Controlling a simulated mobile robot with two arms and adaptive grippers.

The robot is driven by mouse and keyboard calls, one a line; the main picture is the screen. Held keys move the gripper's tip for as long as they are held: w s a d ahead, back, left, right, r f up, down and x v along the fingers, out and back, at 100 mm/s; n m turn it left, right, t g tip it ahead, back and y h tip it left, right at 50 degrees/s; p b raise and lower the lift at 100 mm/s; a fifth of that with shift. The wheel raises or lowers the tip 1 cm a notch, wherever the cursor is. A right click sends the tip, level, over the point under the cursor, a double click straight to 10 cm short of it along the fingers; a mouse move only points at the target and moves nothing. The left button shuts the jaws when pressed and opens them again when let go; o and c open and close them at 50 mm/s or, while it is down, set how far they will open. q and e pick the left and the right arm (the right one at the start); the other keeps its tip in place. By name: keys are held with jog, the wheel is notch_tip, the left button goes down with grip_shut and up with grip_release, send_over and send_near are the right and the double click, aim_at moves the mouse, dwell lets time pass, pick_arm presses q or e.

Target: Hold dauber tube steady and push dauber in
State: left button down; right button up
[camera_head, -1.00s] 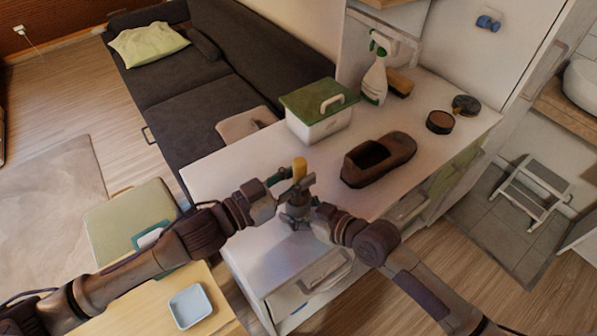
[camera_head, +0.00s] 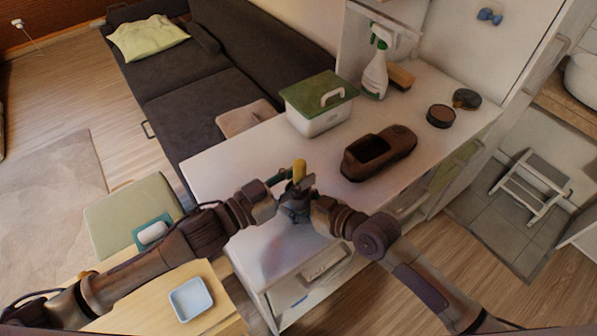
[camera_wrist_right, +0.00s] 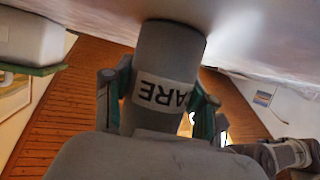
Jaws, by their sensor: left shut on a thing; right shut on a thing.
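The dauber shows as a yellow upright piece (camera_head: 299,170) above the white dresser top, with my left gripper (camera_head: 287,179) shut on it from the left. The dauber tube (camera_head: 295,210) is a grey upright cylinder just below it, mostly covered by the grippers in the head view. My right gripper (camera_head: 306,206) is shut around the tube from the right. The joint between dauber and tube is hidden, so I cannot tell how deep the dauber sits.
The white dresser top (camera_head: 245,165) carries a brown shoe (camera_head: 378,153), a green-lidded white box (camera_head: 318,103), a spray bottle (camera_head: 375,72), a brush (camera_head: 400,76) and an open round tin (camera_head: 441,116). A blue dish (camera_head: 191,299) sits on a wooden surface at the front left.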

pick_arm(q)
jog(key=shift+f, duration=0.25)
jog(key=c, duration=0.9)
grip_release()
jog(key=shift+o, duration=0.2)
jog(key=v, duration=1.2)
